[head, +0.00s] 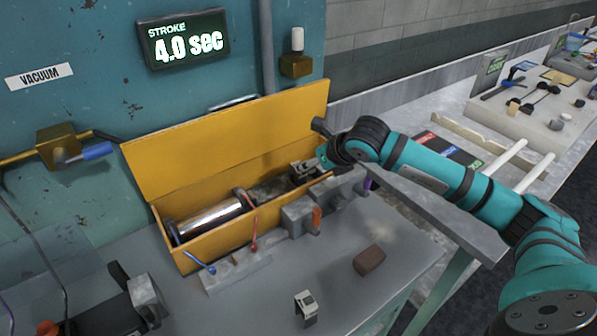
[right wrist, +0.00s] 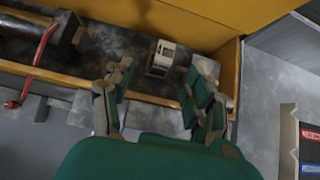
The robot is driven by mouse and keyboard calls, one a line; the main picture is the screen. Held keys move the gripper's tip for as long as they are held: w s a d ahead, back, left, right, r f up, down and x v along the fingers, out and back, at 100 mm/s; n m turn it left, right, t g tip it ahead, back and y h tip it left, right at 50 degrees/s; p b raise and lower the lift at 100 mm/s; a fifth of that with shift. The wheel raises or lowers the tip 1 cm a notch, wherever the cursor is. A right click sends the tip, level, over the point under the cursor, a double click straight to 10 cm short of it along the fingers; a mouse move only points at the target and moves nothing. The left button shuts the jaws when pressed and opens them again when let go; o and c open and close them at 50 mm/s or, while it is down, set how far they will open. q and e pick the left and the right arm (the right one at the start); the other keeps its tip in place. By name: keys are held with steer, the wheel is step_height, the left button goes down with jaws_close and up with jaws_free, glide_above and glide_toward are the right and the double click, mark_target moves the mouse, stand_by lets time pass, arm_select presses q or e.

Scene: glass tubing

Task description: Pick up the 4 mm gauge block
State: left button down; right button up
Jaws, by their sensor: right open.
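A small pale metal block (right wrist: 161,58) with a dark label, which seems to read 4, sits inside the yellow box in the right wrist view. In the head view it shows as a small light block (head: 303,168) near the box's right end. My right gripper (right wrist: 158,88) is open and empty, its fingers apart on the near side of the block, not closed on it. In the head view the right gripper (head: 322,157) is small and partly hidden by its wrist. A similar labelled block (head: 306,306) stands on the grey bench. My left gripper is not in view.
The yellow box (head: 225,142) has a raised back panel and holds a shiny cylinder (head: 209,221). Red (head: 254,246) and blue (head: 211,269) levers and grey blocks (head: 298,217) line its front. A brown block (head: 369,261) lies on the bench, with clear surface around it.

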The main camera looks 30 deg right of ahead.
mark_target(298, 175)
steer(key=p+x, duration=0.1)
steer(key=x, duration=0.2)
steer(key=p+x, duration=0.1)
steer(key=x, duration=0.2)
steer(key=p+x, duration=0.1)
steer(key=x, duration=0.2)
steer(key=shift+w+d, duration=0.25)
steer(key=shift+w, duration=0.05)
steer(key=shift+w+f, duration=0.15)
steer(key=shift+f, duration=0.05)
steer(key=shift+c, duration=0.5)
jaws_close()
